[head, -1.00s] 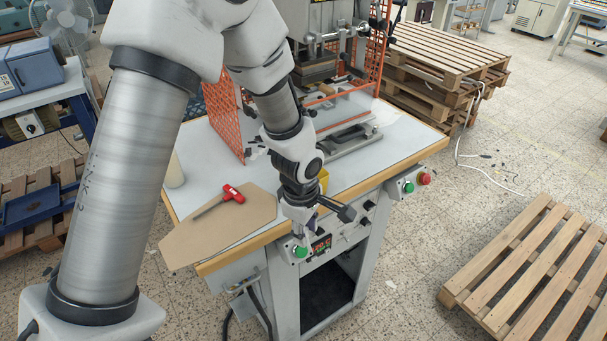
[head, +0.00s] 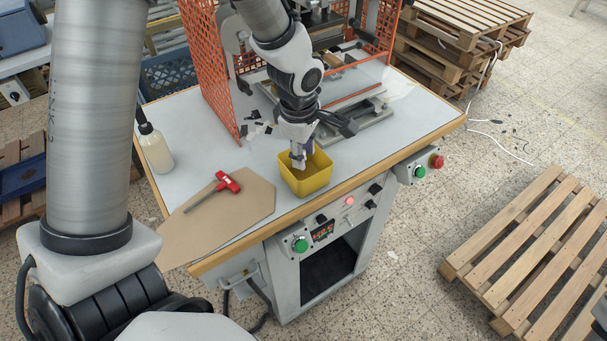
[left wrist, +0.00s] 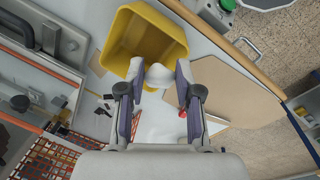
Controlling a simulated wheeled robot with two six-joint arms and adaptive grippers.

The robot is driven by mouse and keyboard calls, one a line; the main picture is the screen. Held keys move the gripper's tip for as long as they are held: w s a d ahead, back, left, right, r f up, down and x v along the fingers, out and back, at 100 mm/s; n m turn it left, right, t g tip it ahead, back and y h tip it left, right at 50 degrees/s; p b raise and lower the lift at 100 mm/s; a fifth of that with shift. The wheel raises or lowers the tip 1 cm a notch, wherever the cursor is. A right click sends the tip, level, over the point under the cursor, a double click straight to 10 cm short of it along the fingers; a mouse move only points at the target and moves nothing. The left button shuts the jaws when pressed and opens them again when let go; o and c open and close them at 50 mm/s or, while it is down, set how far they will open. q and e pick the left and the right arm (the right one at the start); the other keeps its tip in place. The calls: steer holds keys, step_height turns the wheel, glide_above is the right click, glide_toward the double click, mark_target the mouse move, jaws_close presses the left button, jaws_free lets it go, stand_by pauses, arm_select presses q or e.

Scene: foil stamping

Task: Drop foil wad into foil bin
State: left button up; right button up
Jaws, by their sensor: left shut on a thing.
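The yellow foil bin (head: 306,185) stands open on the front part of the press table, and it also shows in the left wrist view (left wrist: 122,45). My left gripper (head: 299,163) points down over the bin's opening in the head view. In the left wrist view my left gripper (left wrist: 161,76) is shut on the foil wad (left wrist: 160,76), a small pale lump between the fingertips. There the wad overlaps the bin's edge, and its height above the bin is hard to tell. The fingers hide part of the wad. My right gripper is not in view.
A brown board (head: 225,222) with a red-handled tool (head: 228,182) lies left of the bin. A bottle (head: 155,150) stands at the table's left edge. Dark scraps (head: 257,128) lie behind the bin. The orange guard (head: 206,75) and press are at the back.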

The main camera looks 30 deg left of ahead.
arm_select(q)
steer(key=f, duration=0.1)
steer(key=w+f, duration=0.1)
steer(key=w+a+f+b, duration=0.1)
steer(key=shift+f, duration=0.4)
steer(key=shift+s+d+r, duration=0.15)
steer(key=shift+s+r, duration=0.05)
steer(key=o, duration=0.8)
steer(key=shift+s+d+r, duration=0.15)
steer(key=shift+s+r, duration=0.05)
steer(key=shift+s, duration=0.2)
steer(key=shift+w+f, duration=0.15)
steer(key=shift+w, duration=0.25)
steer(key=r, duration=0.4)
steer(key=s+r, duration=0.1)
steer(key=r, duration=0.7)
steer(key=shift+s, duration=0.3)
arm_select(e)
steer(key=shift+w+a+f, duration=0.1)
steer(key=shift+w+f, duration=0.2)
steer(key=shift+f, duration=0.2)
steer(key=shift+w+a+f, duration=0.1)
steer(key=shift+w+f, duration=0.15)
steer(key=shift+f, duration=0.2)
arm_select(q)
steer(key=shift+f, duration=0.1)
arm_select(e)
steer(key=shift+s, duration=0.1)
